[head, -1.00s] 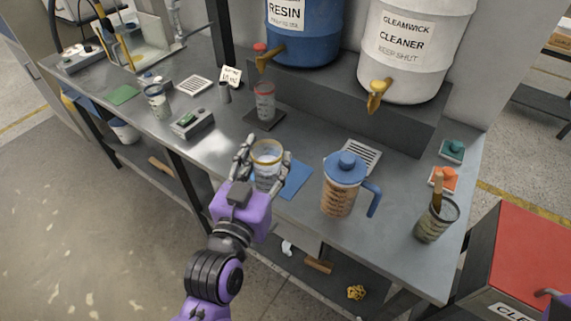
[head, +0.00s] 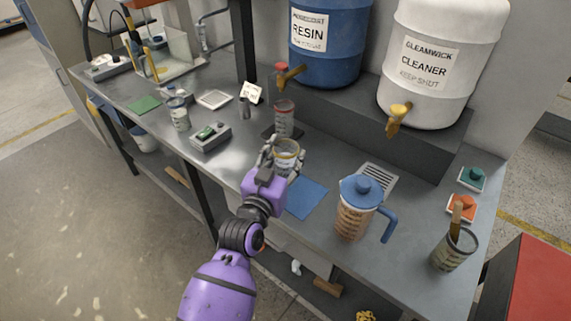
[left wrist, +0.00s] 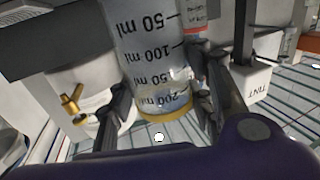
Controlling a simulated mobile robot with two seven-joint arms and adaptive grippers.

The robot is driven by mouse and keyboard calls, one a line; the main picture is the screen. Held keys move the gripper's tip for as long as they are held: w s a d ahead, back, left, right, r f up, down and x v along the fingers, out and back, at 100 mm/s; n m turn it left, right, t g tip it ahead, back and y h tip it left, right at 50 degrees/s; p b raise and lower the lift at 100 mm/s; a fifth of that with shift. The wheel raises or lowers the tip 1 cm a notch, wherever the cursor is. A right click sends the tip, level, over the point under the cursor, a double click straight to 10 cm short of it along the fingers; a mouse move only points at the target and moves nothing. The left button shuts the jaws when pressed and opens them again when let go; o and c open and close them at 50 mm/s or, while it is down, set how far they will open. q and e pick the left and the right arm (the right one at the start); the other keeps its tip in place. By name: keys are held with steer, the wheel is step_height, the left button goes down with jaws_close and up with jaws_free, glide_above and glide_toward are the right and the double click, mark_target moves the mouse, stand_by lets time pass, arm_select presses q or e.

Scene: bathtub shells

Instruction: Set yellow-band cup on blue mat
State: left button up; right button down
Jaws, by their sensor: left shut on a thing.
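The yellow-band cup (head: 287,152) is a clear cup with a yellow band at its rim. My left gripper (head: 279,155) is shut around it; in the left wrist view the cup (left wrist: 160,65) sits between the two dark fingers (left wrist: 160,100), with its ml marks upside down. The blue mat (head: 306,198) lies flat and bare on the bench, below and slightly right of the cup in the head view. The cup's base is hidden by my gripper, so its height above the bench cannot be told. My right gripper is not in view.
A red-band cup (head: 284,117) stands on a dark pad just behind the held cup. A blue-lidded jug (head: 356,210) stands right of the mat. A grey device (head: 210,137) is to the left. A cup with a stick (head: 453,251) stands at right.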

mark_target(285, 166)
arm_select(q)
steer(key=shift+w+f, duration=0.15)
steer(key=shift+w, duration=0.05)
step_height(285, 166, down, 3)
steer(key=shift+w+f, duration=0.15)
steer(key=shift+f, duration=0.05)
steer(key=shift+r, duration=0.1)
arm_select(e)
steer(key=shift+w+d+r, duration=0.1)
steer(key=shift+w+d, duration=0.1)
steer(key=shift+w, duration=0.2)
arm_select(q)
steer(key=o, duration=0.9)
steer(key=shift+f, duration=0.35)
steer(key=o, duration=0.4)
steer(key=shift+r, duration=0.1)
steer(key=shift+o, duration=0.2)
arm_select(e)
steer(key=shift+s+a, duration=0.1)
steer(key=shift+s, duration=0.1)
